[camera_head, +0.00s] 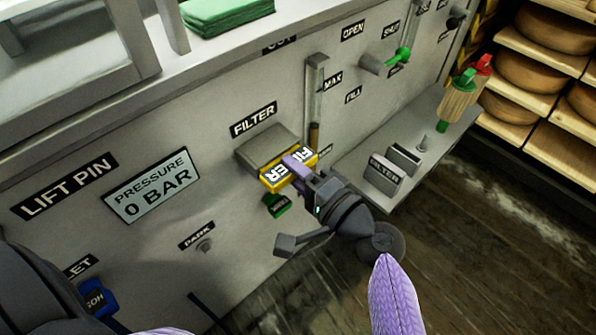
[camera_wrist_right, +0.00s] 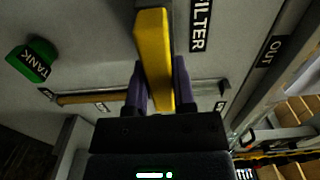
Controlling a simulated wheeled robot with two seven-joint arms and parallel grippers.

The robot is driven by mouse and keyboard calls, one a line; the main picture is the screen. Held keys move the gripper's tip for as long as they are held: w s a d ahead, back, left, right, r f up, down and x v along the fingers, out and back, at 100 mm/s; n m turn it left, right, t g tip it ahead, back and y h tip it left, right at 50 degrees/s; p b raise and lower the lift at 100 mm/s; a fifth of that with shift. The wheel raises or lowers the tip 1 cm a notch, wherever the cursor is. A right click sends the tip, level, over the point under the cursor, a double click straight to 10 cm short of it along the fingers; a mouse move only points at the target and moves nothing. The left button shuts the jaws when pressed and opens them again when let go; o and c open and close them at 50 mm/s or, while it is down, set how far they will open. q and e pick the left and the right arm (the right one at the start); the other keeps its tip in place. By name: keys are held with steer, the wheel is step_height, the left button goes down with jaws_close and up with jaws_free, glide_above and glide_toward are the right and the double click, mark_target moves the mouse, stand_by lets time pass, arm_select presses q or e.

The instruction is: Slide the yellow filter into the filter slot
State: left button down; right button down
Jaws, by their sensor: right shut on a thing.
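The yellow filter (camera_head: 268,181), a flat block with a FILTER label, is held between the purple fingers of my right gripper (camera_head: 298,166). The filter slot (camera_head: 266,146) is a grey box on the machine's front panel, below a FILTER sign. The filter lies right at the slot's front edge. In the right wrist view the filter (camera_wrist_right: 153,50) stands upright between the shut fingers (camera_wrist_right: 154,85), its far end at the grey slot housing. Whether that end is inside the opening cannot be told. My left gripper is not in view.
A green TANK handle (camera_head: 277,205) sits just below the filter. A side shelf (camera_head: 359,181) holds a filter holder marked FILTER (camera_head: 383,172). A vertical gauge tube (camera_head: 315,100) rises beside the slot. Cheese wheels (camera_head: 530,75) stand on racks at the right.

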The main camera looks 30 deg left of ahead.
steer(key=shift+w+a, duration=0.1)
steer(key=shift+a, duration=0.1)
steer(key=shift+c, duration=1.8)
jaws_free()
steer(key=p+v, duration=0.2)
steer(key=v, duration=0.8)
steer(key=shift+a, duration=0.1)
